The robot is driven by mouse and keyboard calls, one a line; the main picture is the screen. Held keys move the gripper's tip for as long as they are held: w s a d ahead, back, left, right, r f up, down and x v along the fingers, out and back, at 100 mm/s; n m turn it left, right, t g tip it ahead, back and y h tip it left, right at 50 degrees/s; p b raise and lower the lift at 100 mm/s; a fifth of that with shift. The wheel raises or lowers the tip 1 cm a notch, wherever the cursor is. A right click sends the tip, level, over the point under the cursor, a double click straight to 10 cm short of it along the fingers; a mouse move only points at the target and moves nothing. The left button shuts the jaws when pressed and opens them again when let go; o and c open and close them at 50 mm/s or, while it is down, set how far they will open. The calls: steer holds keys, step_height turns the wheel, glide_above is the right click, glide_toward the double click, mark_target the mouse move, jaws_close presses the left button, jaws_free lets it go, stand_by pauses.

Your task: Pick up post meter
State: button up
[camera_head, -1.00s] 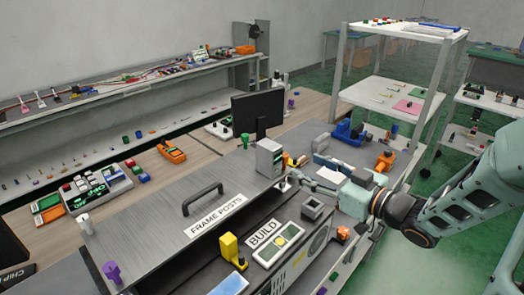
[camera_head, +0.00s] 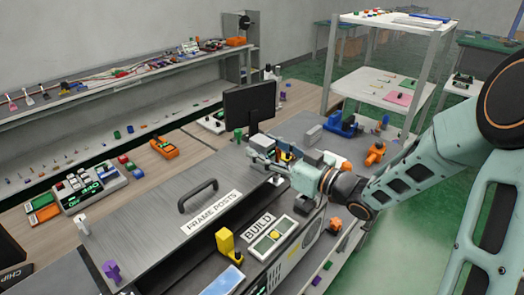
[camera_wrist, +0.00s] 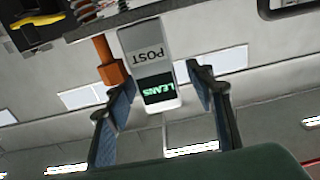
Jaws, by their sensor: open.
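The post meter (camera_wrist: 147,62) is a grey box with a POST label and a dark screen reading LEANS in green. In the wrist view it shows upside down, between and beyond the fingers of my gripper (camera_wrist: 160,88). The fingers are open, with a gap visible on either side of the meter's lower part. In the head view my gripper (camera_head: 262,155) is over the far right part of the grey bench top, and it largely hides the meter there.
In the head view a black monitor (camera_head: 250,105) is just behind my gripper. A raised handle (camera_head: 198,195) and a yellow fixture (camera_head: 227,245) stand nearer the front.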

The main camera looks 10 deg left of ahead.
steer(key=shift+w+a, duration=0.35)
steer(key=shift+a, duration=0.15)
jaws_close()
steer(key=shift+r, duration=0.1)
